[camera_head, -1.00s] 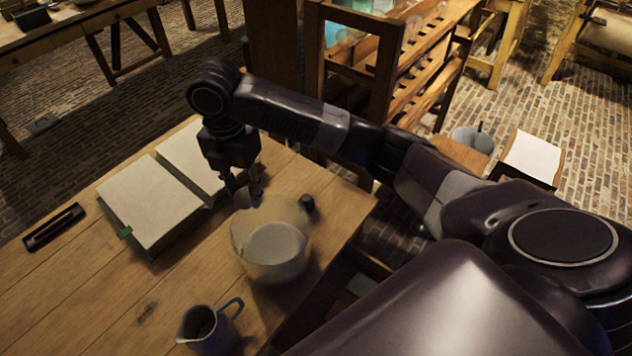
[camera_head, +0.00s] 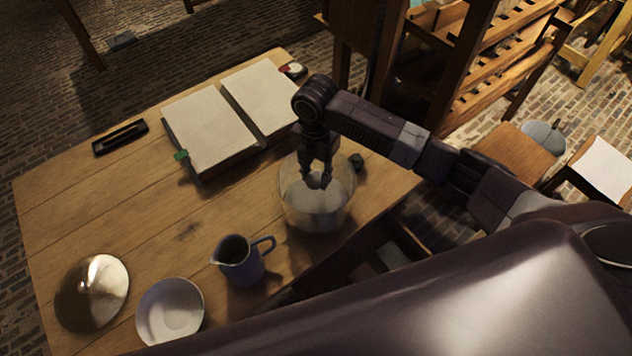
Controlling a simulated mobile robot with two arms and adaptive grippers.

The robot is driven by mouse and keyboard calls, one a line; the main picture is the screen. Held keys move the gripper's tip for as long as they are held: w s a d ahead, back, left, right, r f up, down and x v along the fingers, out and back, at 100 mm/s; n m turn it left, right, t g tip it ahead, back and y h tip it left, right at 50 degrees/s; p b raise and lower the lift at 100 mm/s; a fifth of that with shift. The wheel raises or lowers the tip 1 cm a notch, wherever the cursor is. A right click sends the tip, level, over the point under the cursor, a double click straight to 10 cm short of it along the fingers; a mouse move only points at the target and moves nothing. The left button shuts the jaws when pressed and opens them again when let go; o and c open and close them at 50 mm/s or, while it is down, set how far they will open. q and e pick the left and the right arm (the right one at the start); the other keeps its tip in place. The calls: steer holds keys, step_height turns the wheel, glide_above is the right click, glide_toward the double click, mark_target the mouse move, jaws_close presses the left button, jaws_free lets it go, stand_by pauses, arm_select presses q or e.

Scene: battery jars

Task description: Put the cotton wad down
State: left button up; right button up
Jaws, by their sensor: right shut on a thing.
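My right gripper (camera_head: 317,180) points down at the mouth of a clear glass jar (camera_head: 291,205) near the table's right end. Its fingers are closed on a small pale thing, apparently the cotton wad, mostly hidden between the fingertips. The fingertips overlap the jar's opening in the head view; how deep they reach cannot be told. The jar's lower part looks pale and cloudy. My left gripper is not in view.
A dark jug (camera_head: 240,262), a white bowl (camera_head: 170,311) and a shiny dome (camera_head: 93,292) stand along the table's front. Two pale books or slabs (camera_head: 211,131) lie behind the jar. A small dark knob (camera_head: 356,161) sits beside it. The table's left middle is clear.

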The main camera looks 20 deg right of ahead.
mark_target(316, 191)
step_height(316, 191, down, 4)
steer(key=shift+s+r+p, duration=0.1)
steer(key=shift+r+p, duration=0.1)
steer(key=shift+p, duration=0.1)
steer(key=shift+f, duration=0.4)
steer(key=o, duration=1)
steer(key=shift+f, duration=0.1)
steer(key=shift+r, duration=0.25)
step_height(316, 191, up, 12)
steer(key=shift+f+b, duration=0.1)
steer(key=shift+b, duration=0.75)
